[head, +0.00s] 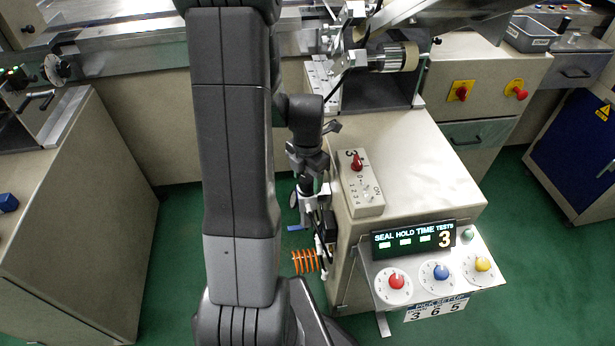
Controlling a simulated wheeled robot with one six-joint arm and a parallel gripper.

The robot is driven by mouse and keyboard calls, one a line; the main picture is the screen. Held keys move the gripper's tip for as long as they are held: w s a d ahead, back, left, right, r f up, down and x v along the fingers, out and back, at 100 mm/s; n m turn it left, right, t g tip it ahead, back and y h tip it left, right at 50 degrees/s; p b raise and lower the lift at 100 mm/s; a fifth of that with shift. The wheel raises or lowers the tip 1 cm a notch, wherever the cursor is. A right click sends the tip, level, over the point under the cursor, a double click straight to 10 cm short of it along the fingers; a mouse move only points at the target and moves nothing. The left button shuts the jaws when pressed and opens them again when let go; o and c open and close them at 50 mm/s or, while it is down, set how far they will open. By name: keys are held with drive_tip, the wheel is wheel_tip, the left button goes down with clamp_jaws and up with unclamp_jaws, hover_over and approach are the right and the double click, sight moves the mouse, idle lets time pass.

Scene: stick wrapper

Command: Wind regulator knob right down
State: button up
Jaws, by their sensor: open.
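My gripper (309,162) points down beside the left side of the machine cabinet. It is open, with its fingers small and dark in this view. Directly below it is the air regulator (309,204), a small grey and black unit on the cabinet's side, with a round gauge (293,199) at its left. The regulator knob is at the top of this unit, mostly hidden by my gripper. I cannot tell whether the fingers are around the knob or just above it, or whether they touch it.
An orange coiled hose (305,261) hangs below the regulator. Right of my gripper, a control box (362,197) with a red knob sits on the cabinet top (425,165). A front panel (462,279) carries red, blue and yellow dials below a display (413,239) reading 3. Green floor lies left.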

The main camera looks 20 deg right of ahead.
sight(308, 177)
wheel_tip(308, 177, up, 14)
drive_tip(key=p, duration=0.2)
drive_tip(key=shift+f, duration=0.15)
wheel_tip(308, 177, down, 14)
drive_tip(key=shift+r+b, duration=0.1)
drive_tip(key=shift+b, duration=0.95)
